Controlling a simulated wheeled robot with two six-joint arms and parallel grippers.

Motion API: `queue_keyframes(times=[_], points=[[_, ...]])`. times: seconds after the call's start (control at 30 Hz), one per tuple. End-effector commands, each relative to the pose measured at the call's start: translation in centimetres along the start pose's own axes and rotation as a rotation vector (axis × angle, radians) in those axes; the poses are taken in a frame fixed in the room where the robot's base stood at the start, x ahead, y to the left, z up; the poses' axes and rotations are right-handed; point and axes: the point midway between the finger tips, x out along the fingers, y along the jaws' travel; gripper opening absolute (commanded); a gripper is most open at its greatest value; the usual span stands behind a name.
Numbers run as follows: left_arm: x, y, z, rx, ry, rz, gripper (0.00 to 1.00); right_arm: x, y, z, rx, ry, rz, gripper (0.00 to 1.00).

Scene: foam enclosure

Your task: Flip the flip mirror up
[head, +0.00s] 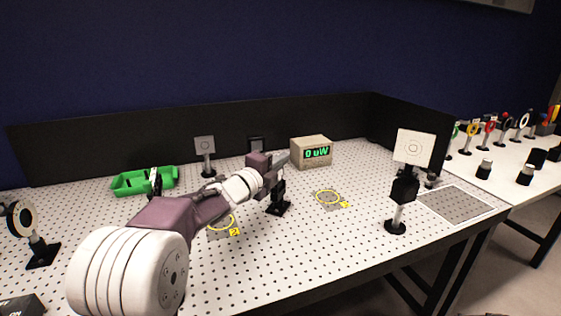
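My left arm reaches in from the lower left over the perforated table. My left gripper (270,163) is at the top of a black post mount (279,193), which looks like the flip mirror's mount. The gripper covers the upper part of this mount. A greyish flat piece (282,158) shows at the gripper's far side; I cannot tell whether it is a fingertip or the mirror plate. I cannot tell whether the gripper touches the mount or whether its fingers are open. My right gripper is not in view.
A power meter box (312,152) reading 0 uW stands behind right. A green tray (145,181) lies at back left, a round optic (22,217) at far left. Yellow-ringed spots are empty.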

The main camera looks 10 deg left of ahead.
Motion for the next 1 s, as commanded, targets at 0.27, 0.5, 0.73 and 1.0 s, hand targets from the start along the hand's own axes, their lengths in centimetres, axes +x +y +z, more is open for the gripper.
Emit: queue_keyframes(times=[0.27,0.5,0.73,1.0], points=[[0.0,-0.1,0.2,0.0,-0.004,-0.001,0.0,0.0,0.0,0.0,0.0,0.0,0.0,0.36],[-0.7,-0.1,0.2,0.001,-0.006,-0.001,0.0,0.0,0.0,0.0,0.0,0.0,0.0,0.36],[-4.8,-0.1,0.1,0.002,-0.007,-0.001,0.0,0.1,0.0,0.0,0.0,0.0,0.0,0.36],[-7.5,-0.1,-0.1,0.002,-0.002,0.0,0.0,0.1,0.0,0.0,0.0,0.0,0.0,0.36]])
